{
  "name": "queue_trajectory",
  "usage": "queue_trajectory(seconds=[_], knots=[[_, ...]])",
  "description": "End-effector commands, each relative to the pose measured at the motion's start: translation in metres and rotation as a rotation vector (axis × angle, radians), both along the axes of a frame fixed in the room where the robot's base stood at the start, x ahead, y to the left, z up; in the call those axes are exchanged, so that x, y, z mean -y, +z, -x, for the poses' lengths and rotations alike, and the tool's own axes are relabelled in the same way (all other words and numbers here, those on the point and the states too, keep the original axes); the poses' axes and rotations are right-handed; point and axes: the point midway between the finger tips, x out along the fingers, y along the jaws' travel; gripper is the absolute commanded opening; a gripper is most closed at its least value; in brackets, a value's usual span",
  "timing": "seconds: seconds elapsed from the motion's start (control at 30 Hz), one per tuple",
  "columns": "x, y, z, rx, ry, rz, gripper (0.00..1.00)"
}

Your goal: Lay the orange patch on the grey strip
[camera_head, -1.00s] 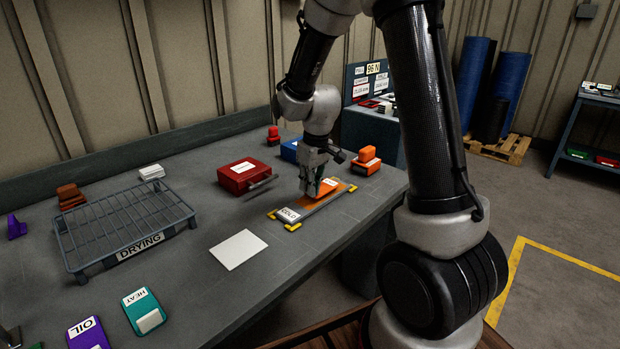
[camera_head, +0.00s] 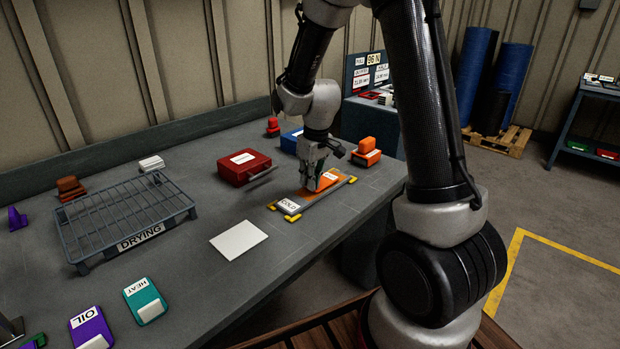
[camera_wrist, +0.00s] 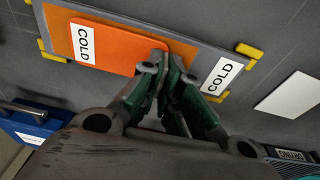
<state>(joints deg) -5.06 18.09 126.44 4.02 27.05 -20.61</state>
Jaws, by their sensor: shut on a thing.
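The orange patch (camera_head: 322,181) has a white COLD label and also shows in the wrist view (camera_wrist: 112,52). My gripper (camera_head: 315,181) is shut on the patch's right end in the wrist view (camera_wrist: 163,78). The patch is over the grey strip (camera_wrist: 210,52), roughly along its length. A duller orange area shows on the strip around the patch. The strip's own COLD label is at its near end in the head view, clear of the patch. I cannot tell whether the patch touches the strip.
Yellow corner brackets (camera_head: 293,217) surround the strip. A red case (camera_head: 243,170), a blue box (camera_head: 291,143) and an orange block on a base (camera_head: 366,155) stand close by. A white sheet (camera_head: 238,240) and the drying rack (camera_head: 125,215) lie to the left.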

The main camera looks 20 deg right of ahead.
Motion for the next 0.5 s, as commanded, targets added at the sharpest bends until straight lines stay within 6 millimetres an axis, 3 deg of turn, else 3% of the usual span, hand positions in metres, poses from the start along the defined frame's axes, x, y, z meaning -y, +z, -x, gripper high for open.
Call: queue_trajectory(seconds=[0.47, 0.5], knots=[[0.0, -0.0077, 0.0002, 0.0, 0.0, 0.0, 0.0], [0.0, -0.0077, 0.0002, 0.0, 0.0, 0.0, 0.09]])
